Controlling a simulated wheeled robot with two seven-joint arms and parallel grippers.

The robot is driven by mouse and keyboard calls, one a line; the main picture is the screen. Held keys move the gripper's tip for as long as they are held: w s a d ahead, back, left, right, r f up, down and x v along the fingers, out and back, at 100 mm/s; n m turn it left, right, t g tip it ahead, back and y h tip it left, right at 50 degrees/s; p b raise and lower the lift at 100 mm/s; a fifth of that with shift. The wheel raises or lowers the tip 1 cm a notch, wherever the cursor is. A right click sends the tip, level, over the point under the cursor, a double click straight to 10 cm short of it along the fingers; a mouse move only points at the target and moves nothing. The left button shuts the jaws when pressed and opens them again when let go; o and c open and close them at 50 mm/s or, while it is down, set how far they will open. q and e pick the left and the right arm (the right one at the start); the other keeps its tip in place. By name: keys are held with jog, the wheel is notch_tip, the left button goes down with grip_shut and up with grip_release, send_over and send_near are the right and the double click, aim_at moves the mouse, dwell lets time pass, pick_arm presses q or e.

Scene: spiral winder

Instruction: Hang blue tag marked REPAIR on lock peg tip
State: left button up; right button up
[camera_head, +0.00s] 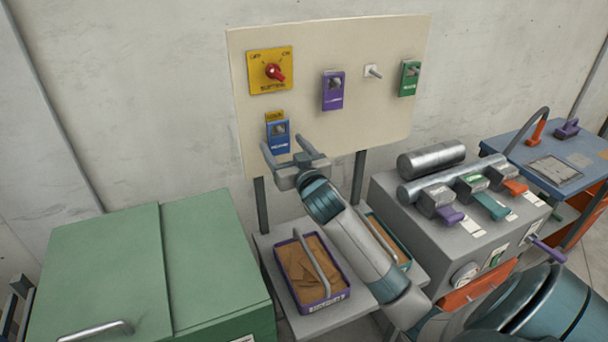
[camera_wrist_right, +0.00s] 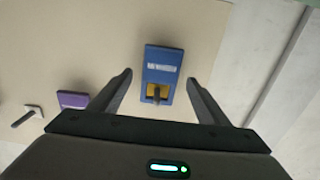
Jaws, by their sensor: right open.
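A blue tag (camera_head: 279,139) with pale lettering too small to read is at the lower left of the cream panel, just below a small yellow plate (camera_head: 274,117). It also shows in the right wrist view (camera_wrist_right: 162,65), where a dark peg (camera_wrist_right: 156,97) shows at its opening with yellow behind. The tag appears to be around this peg; how far along it sits I cannot tell. My right gripper (camera_head: 282,142) is open in front of the tag. In the wrist view its fingers (camera_wrist_right: 158,80) are on both sides of the tag, with gaps. My left gripper is out of view.
The panel (camera_head: 330,40) also bears a red knob on a yellow plate (camera_head: 270,72), a purple tag (camera_head: 333,91), a bare peg (camera_head: 373,71) and a green tag (camera_head: 410,78). Below are a purple-rimmed tray (camera_head: 316,303), a green cabinet (camera_head: 110,270) and a grey machine (camera_head: 410,220).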

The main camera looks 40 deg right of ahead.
jog(key=b+v, duration=0.3)
jog(key=v, duration=1.3)
jog(key=shift+s+f, duration=0.1)
